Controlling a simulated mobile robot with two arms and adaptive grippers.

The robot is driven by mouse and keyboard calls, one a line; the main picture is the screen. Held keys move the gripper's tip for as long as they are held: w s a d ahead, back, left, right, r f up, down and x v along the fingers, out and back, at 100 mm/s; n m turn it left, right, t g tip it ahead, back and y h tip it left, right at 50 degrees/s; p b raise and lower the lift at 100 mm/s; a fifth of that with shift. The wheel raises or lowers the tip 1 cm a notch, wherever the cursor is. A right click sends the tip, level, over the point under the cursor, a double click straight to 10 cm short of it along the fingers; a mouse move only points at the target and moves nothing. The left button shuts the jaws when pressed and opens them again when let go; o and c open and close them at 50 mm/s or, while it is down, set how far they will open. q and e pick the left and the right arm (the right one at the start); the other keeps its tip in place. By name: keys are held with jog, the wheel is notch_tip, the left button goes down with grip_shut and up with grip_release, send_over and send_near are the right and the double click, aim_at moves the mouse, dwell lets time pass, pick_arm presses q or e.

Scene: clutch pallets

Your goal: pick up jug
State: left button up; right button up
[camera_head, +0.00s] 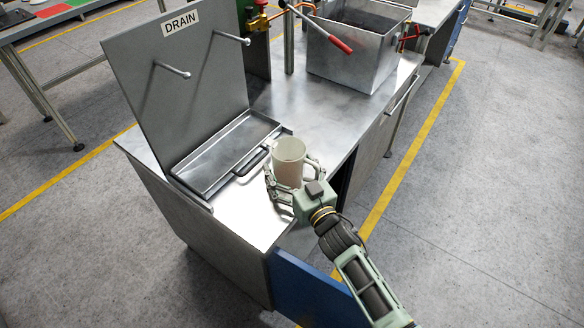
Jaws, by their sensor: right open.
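The jug (288,162) is a whitish, open-topped cylinder, upright on the steel bench near its front edge. My right gripper (276,178) has its fingers around the jug, one on the left side and one on the right. The fingers are open, and I cannot tell whether either touches the jug. The jug's lower part is partly hidden by the gripper. My left gripper is not in view.
A metal tank (345,62) with a red-handled lever (328,34) stands behind. A blue door (308,292) hangs open below the bench.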

aim_at(283, 144)
jog(key=shift+c, duration=0.5)
jog(key=c, duration=1.4)
jog(key=shift+r, duration=0.15)
jog(key=shift+c, duration=0.2)
jog(key=shift+r, duration=0.1)
jog(key=shift+r+p, duration=0.35)
jog(key=shift+r, duration=1.35)
jog(key=shift+d+r, duration=0.25)
jog(key=shift+r, duration=0.05)
jog(key=d+r, duration=0.6)
jog(key=d, duration=0.5)
jog(key=shift+w+r, duration=0.3)
jog(key=shift+w, duration=0.05)
jog(key=shift+d, duration=0.1)
